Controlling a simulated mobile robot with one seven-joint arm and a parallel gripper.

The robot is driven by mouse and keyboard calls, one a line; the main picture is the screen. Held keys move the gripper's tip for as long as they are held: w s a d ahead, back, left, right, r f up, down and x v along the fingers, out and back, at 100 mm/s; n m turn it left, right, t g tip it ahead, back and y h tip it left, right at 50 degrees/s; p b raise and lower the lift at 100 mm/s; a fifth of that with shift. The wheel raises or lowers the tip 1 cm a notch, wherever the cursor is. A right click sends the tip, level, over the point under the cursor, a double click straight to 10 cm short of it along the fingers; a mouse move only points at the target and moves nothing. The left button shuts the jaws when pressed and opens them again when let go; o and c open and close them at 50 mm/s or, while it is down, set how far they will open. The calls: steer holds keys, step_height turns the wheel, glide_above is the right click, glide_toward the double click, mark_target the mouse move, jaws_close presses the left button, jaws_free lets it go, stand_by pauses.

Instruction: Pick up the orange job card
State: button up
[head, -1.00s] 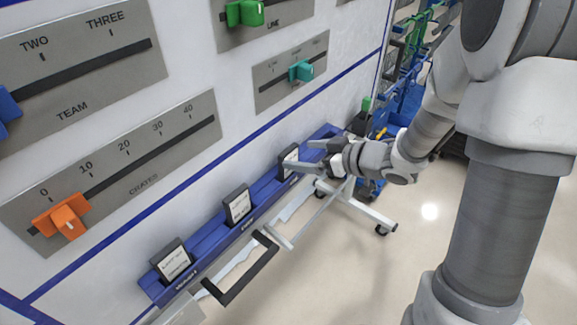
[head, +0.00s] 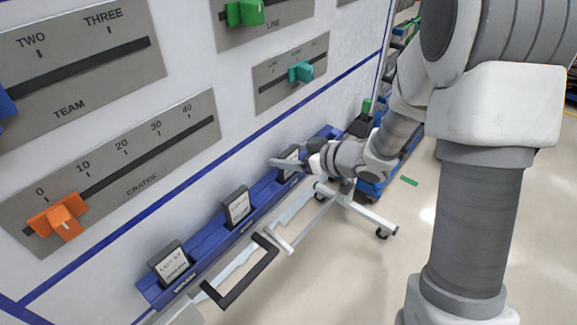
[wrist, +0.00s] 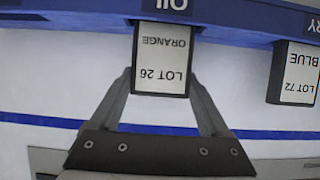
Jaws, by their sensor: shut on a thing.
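The orange job card (wrist: 163,55) is a white label in a dark frame reading "LOT 26 ORANGE", upside down in the wrist view. It is at the blue rail (wrist: 75,17), by the word "OIL". My gripper (wrist: 163,88) has one finger on each side of the card and is shut on it. In the head view the card (head: 290,163) is at the far end of the wall rail, partly hidden by my gripper (head: 292,163).
A "LOT 72 BLUE" card (wrist: 301,75) is beside it on the rail. Two other cards, a middle one (head: 237,207) and a near one (head: 171,263), stand along the rail. A black handle (head: 243,280) juts out below. Slider panels (head: 120,165) are above.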

steer(key=shift+c, duration=1.1)
steer(key=shift+r, duration=0.1)
